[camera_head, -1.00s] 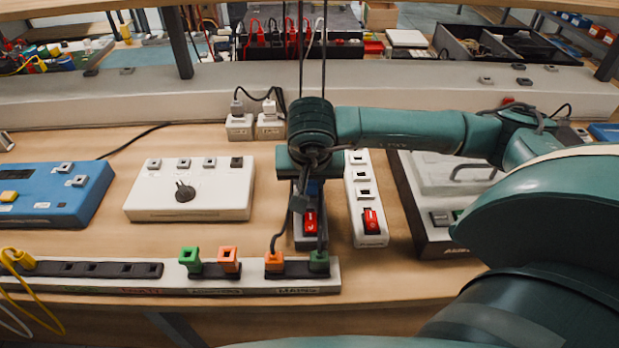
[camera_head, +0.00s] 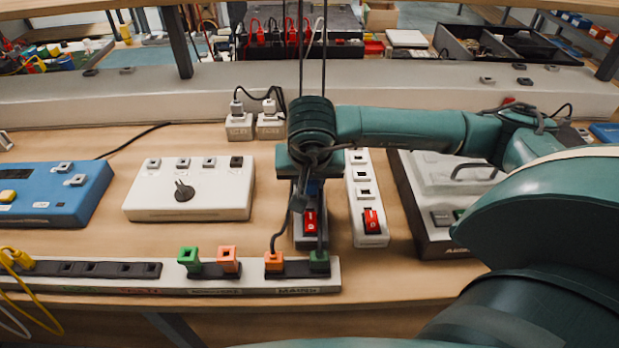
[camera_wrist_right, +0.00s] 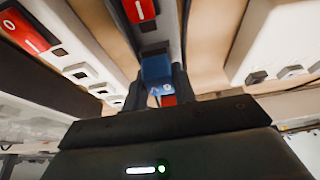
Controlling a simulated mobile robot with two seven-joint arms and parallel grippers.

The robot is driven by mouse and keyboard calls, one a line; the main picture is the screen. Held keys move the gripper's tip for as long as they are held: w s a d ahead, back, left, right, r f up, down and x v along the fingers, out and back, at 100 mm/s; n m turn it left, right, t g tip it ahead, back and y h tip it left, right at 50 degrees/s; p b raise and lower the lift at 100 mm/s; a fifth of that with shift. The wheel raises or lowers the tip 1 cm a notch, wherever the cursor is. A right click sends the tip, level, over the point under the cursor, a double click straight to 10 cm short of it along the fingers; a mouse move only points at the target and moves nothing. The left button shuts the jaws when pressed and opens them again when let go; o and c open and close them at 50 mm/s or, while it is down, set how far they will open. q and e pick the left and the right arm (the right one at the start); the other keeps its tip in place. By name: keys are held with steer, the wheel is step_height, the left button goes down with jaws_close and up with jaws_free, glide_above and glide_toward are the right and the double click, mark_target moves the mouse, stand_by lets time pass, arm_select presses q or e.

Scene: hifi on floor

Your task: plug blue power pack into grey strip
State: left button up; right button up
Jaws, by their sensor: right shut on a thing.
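My right gripper (camera_head: 311,176) points down over the grey strip (camera_head: 309,241) and hides its upper part in the head view. The right wrist view shows the gripper's dark fingers (camera_wrist_right: 160,92) shut on the blue power pack (camera_wrist_right: 157,68). In the head view only a small blue patch of the pack (camera_head: 314,187) shows below the gripper. The pack is at or just above the grey strip's face; I cannot tell whether it is seated in a socket. The strip's red switch (camera_head: 310,222) shows in front of the gripper. My left gripper is not in view.
A white strip (camera_head: 366,195) with a red switch stands close on the right. A white box with a knob (camera_head: 190,205) is on the left, with a blue box (camera_head: 50,198) beyond. A long rail with coloured plugs (camera_head: 180,288) runs along the front edge. Two white adapters (camera_head: 240,133) stand behind.

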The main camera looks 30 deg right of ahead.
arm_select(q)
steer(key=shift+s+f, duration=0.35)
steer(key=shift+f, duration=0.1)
arm_select(e)
steer(key=o, duration=1)
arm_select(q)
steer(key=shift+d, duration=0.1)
arm_select(e)
steer(key=shift+s+a+r, duration=0.15)
steer(key=shift+r, duration=0.45)
arm_select(q)
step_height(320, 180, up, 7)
steer(key=p, duration=0.4)
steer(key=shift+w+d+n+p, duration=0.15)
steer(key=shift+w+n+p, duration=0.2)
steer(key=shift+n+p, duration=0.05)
arm_select(e)
steer(key=v, duration=0.5)
steer(key=w+v, duration=0.1)
steer(key=v, duration=0.5)
steer(key=d+v, duration=0.1)
steer(key=v, duration=0.5)
steer(key=shift+w+d+r, duration=0.1)
steer(key=shift+w+r, duration=0.15)
steer(key=shift+r, duration=0.35)
